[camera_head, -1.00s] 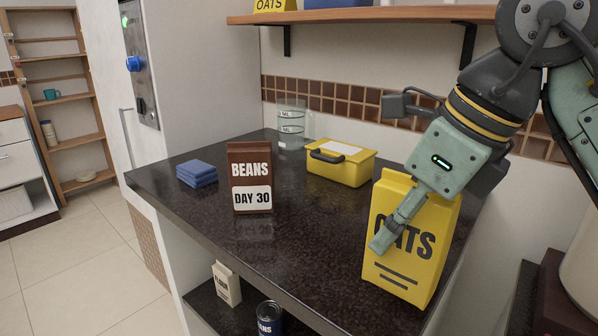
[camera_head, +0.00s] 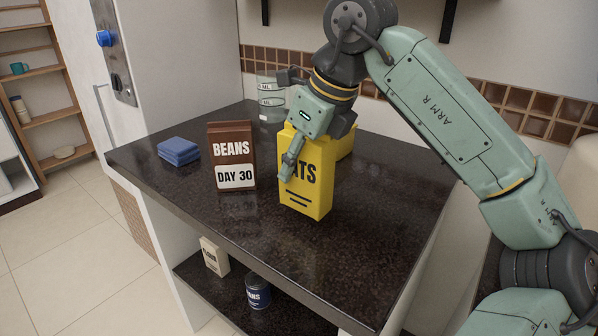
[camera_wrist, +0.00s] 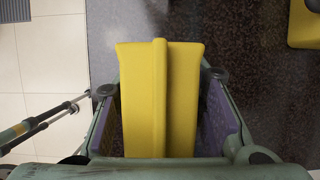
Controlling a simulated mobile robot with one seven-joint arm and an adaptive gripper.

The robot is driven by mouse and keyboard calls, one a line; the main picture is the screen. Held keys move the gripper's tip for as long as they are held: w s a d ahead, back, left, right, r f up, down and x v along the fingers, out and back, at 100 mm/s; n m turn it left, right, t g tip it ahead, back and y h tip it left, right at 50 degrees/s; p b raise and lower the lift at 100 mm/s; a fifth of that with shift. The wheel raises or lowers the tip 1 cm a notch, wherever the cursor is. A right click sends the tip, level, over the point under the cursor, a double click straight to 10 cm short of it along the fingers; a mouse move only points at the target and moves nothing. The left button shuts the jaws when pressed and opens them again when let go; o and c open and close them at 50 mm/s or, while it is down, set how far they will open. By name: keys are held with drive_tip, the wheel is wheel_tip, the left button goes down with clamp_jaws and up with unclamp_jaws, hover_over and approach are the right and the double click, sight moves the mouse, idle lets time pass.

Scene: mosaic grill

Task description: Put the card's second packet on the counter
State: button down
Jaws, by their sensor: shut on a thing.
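A yellow oats packet (camera_head: 305,194) stands upright at the middle of the dark counter (camera_head: 370,235), right of the brown beans packet (camera_head: 231,152), which bears a "DAY 30" label. My gripper (camera_head: 290,172) is shut on the oats packet, with one finger across its front face and hiding part of the lettering. In the wrist view the yellow packet (camera_wrist: 160,95) lies between both finger pads. Its base looks at or just above the counter; I cannot tell if it touches. No card is in view.
Blue folded cloths (camera_head: 179,151) lie at the counter's left. A clear measuring jar (camera_head: 270,100) stands at the back. A yellow box (camera_head: 345,146) is partly hidden behind the oats packet. A small carton (camera_head: 214,257) and a can (camera_head: 258,292) stand on the lower shelf. The counter's right front is clear.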

sight(299, 177)
drive_tip(key=shift+f, duration=1.55)
drive_tip(key=shift+f, duration=0.2)
drive_tip(key=c, duration=1)
unclamp_jaws()
drive_tip(key=shift+c, duration=0.2)
drive_tip(key=shift+r+p, duration=0.25)
drive_tip(key=shift+p, duration=0.05)
drive_tip(key=b+v, duration=0.1)
drive_tip(key=v, duration=1.1)
